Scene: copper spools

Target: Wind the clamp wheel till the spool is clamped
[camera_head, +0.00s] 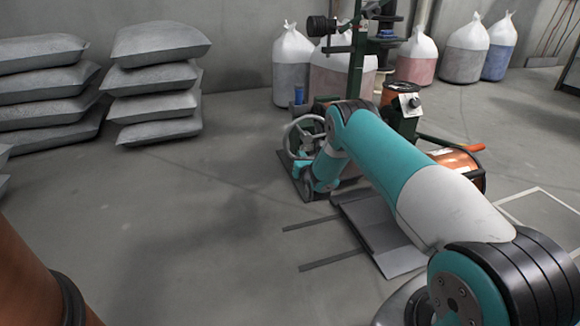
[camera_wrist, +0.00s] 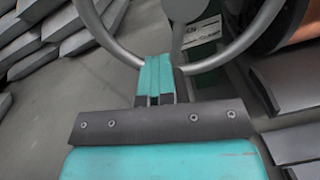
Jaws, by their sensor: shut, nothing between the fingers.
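The clamp wheel (camera_head: 291,140) is a grey metal ring with spokes, standing just left of my arm in the head view. In the wrist view its rim (camera_wrist: 243,40) curves across the top, with the hub (camera_wrist: 186,8) at the upper edge. My gripper (camera_wrist: 158,60) is shut and empty, with its teal fingers reaching up at the lower part of the rim. I cannot tell whether they touch it. A copper spool (camera_head: 459,168) with a dark flange shows right of my arm, partly hidden by it. Copper also shows at the wrist view's upper right (camera_wrist: 302,22).
A grey sloped plate (camera_head: 372,228) lies on the floor beneath my arm, with dark floor strips (camera_head: 330,258) beside it. Stacked grey sacks (camera_head: 155,85) stand at left, and white-topped bags (camera_head: 465,50) along the back wall. The floor at centre left is clear.

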